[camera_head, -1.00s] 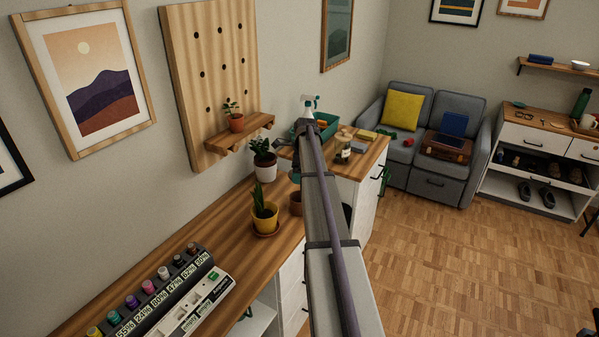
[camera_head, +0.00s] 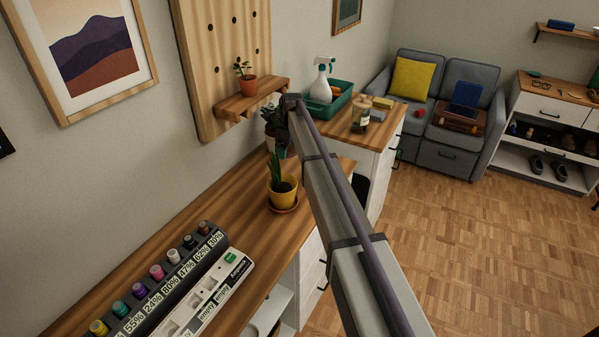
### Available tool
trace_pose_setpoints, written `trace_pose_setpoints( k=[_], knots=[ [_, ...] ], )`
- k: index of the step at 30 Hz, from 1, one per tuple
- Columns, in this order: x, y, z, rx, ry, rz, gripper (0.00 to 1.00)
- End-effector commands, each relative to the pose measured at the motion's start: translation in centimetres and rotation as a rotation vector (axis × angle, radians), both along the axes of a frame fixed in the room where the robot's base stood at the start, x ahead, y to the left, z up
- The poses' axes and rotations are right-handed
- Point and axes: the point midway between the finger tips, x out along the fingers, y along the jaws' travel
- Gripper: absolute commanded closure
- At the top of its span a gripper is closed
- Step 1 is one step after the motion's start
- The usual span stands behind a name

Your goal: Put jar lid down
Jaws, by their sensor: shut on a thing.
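My arm runs up from the lower right of the head view, and its dark far joint (camera_head: 291,103) is in front of the wall shelf's right end. My gripper's jaws cannot be made out; they are hidden behind the arm or lost among the dark shapes there. No lid can be made out in a grip. A glass jar (camera_head: 361,115) with dark contents stands on the far cabinet top, right of my arm. Its top is tan, but it is too small to tell whether that is a lid.
A yellow plant pot (camera_head: 282,192) stands on the wooden desk (camera_head: 190,215), with another plant behind my arm. A bottle rack (camera_head: 160,290) fills the near desk. Bare desk lies left of the yellow pot.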

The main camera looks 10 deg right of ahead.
Motion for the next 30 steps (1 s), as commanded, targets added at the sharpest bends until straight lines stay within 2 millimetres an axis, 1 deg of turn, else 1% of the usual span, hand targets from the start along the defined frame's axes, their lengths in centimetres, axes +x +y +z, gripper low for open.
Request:
trace_pose_setpoints(
  k=[1,3,4,6,9,10,11,15,16,23,27,28,30],
  knots=[
    [0.0,0.0,-2.5,0.000,0.000,0.000,0.34],
    [0.0,-0.1,-4.3,0.000,0.000,0.000,0.34],
    [0.0,-0.1,-4.9,0.000,0.000,0.000,0.34],
    [0.0,-0.1,-5.5,0.000,0.000,0.000,0.34],
    [0.0,-0.1,-5.2,0.000,0.000,0.000,0.34],
    [0.0,-0.1,-5.3,0.000,0.000,0.000,0.34],
    [0.0,-0.1,-5.8,0.000,0.000,0.000,0.34],
    [0.0,-0.2,-8.8,0.000,0.000,0.000,0.34],
    [0.0,-0.2,-9.1,0.000,0.000,0.000,0.34],
    [0.0,-0.2,-8.6,0.000,0.000,0.000,0.34],
    [0.0,-0.2,-9.1,0.000,0.000,0.000,0.34],
    [0.0,-0.2,-9.1,0.000,0.000,0.000,0.10],
    [0.0,-0.2,-9.0,0.000,0.000,0.000,0.03]
  ],
)
